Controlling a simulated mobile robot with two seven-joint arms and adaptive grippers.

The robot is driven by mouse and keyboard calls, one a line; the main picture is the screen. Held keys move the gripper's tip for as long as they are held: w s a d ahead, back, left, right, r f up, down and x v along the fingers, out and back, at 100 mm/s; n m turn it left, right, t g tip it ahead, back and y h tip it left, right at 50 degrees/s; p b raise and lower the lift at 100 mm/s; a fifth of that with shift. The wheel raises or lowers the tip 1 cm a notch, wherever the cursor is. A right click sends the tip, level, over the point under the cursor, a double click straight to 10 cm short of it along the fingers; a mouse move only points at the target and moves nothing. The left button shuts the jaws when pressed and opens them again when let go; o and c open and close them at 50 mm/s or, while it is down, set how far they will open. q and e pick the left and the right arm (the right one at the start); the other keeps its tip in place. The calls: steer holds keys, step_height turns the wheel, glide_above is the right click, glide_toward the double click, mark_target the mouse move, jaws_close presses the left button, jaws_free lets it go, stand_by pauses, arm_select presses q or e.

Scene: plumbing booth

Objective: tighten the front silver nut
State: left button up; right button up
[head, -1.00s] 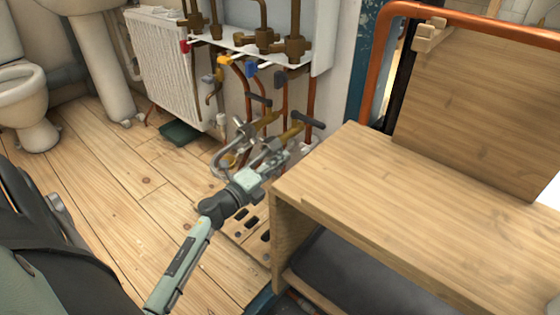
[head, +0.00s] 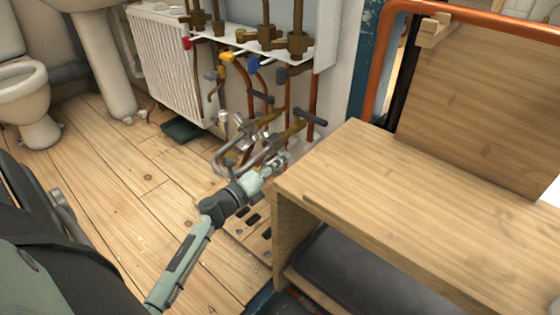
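Two silver bent pipes (head: 222,152) run up to brass valves with dark lever handles, low beside the cabinet. The front valve (head: 290,132) is the nearer one, and the back valve (head: 262,128) is behind it. The front silver nut (head: 271,146) appears to be at the lower end of the front valve, small and hard to make out. My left gripper (head: 281,160) is at the front pipe, just below this nut. Its fingers blend with the silver metal, so I cannot tell their gap or whether they touch the nut. My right gripper is out of view.
A wooden cabinet (head: 390,205) stands close to the right of my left gripper. Copper pipes with colored valves hang from a white shelf (head: 262,48) behind. A perforated board (head: 252,228) lies below my wrist. Wooden floor (head: 120,200) is clear on the left.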

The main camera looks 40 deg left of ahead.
arm_select(q)
steer(key=o, duration=0.4)
steer(key=shift+c, duration=0.2)
steer(key=shift+a, duration=0.1)
steer(key=s, duration=0.8)
steer(key=shift+a, duration=0.15)
steer(key=shift+r, duration=0.1)
